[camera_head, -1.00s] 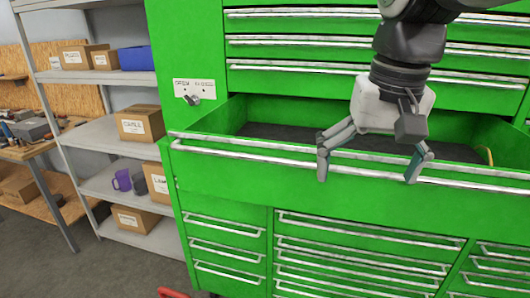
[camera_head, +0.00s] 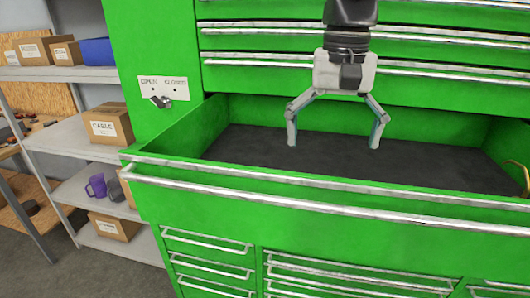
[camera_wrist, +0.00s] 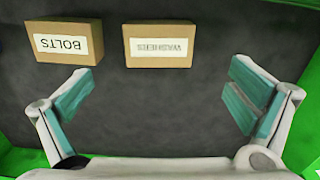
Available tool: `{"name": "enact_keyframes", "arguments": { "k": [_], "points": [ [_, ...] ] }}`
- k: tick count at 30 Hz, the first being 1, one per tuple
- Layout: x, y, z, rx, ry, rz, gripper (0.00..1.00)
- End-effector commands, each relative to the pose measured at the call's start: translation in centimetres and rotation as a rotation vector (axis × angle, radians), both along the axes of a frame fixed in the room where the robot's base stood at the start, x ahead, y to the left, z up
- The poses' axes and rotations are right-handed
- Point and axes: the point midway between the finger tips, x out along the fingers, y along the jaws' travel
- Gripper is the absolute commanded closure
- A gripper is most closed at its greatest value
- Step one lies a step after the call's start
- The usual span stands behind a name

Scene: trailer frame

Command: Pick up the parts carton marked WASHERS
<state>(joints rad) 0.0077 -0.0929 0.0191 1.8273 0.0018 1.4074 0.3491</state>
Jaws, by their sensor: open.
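The parts carton marked WASHERS (camera_wrist: 158,57) is a small brown box with a white label, lying on the drawer's dark floor in the wrist view. Its label reads upside down there. My gripper (camera_head: 333,144) is open and empty above the open green drawer (camera_head: 330,205). In the wrist view its two fingers (camera_wrist: 160,88) are spread wide, and the carton lies beyond the fingertips, between them in the picture and apart from them. The carton does not show in the head view.
A similar carton marked BOLTS (camera_wrist: 67,53) lies left of the WASHERS carton, with a narrow gap between them. The drawer's front and side walls stand around the floor. A shelf rack (camera_head: 75,130) with cartons and a purple mug (camera_head: 96,186) stands at the left.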

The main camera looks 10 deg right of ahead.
Motion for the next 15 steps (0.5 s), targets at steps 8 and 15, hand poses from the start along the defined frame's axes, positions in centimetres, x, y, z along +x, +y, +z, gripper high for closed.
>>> {"name": "enact_keyframes", "arguments": {
  "k": [8,15],
  "points": [
    [-0.2,0.0,-3.6,0.000,0.005,0.000,0.00],
    [-0.1,0.0,-7.5,0.000,0.003,0.001,0.00]
  ]
}}
